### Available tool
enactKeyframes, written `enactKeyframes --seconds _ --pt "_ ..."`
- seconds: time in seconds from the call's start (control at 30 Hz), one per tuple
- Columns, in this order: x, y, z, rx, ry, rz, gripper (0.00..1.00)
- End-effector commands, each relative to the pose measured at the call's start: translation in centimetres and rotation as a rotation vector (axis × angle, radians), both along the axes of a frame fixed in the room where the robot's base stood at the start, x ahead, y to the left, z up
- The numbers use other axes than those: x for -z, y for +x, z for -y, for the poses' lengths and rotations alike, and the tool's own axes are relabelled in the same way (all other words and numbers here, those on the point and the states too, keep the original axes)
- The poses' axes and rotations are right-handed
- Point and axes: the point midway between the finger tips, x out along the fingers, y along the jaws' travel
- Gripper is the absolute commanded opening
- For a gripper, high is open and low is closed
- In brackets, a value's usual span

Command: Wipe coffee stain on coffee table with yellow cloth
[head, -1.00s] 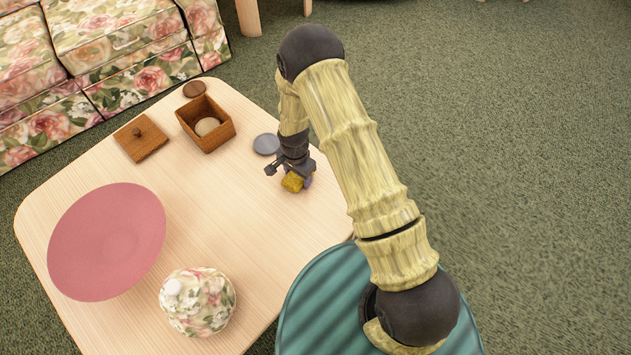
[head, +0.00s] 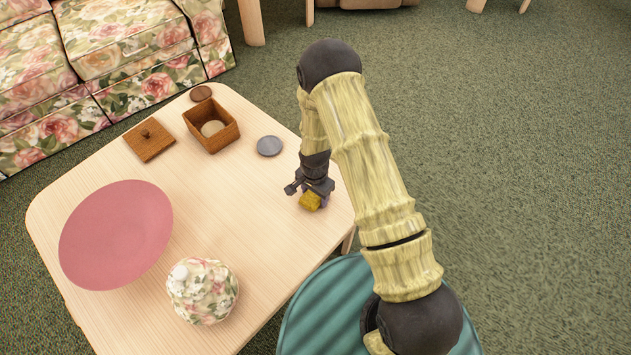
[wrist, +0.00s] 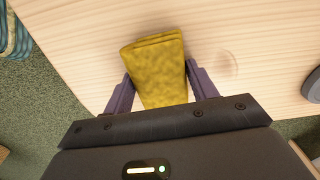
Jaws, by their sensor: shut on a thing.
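The yellow cloth (wrist: 158,72) is folded and held between the two fingers of my gripper (wrist: 160,88) in the wrist view. In the head view, my gripper (head: 314,197) is low over the right part of the coffee table (head: 215,185), with the cloth (head: 311,201) under it. I cannot tell whether the cloth touches the wood. A faint brownish ring mark (wrist: 223,65), likely the coffee stain, shows on the tabletop just right of the cloth in the wrist view. In the head view I cannot make the mark out.
A grey disc (head: 270,146) lies near my gripper. An open wooden box (head: 211,130), its lid (head: 149,140) and a small brown disc (head: 201,93) are farther back. A pink plate (head: 115,235) and a floral jar (head: 202,291) stand left. A floral sofa (head: 120,60) is behind.

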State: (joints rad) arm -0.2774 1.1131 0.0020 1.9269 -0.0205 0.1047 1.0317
Motion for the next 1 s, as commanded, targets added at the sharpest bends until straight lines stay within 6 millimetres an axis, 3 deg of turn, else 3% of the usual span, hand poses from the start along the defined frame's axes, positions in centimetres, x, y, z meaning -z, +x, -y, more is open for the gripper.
enactKeyframes --seconds 0.1,0.6,1.0 --pt "-3.1 0.1 0.0 0.001 0.002 0.006 0.36" --pt "-7.3 0.2 0.3 0.008 0.002 0.003 0.36" --pt "-8.2 0.1 0.3 0.006 0.001 0.002 0.36"
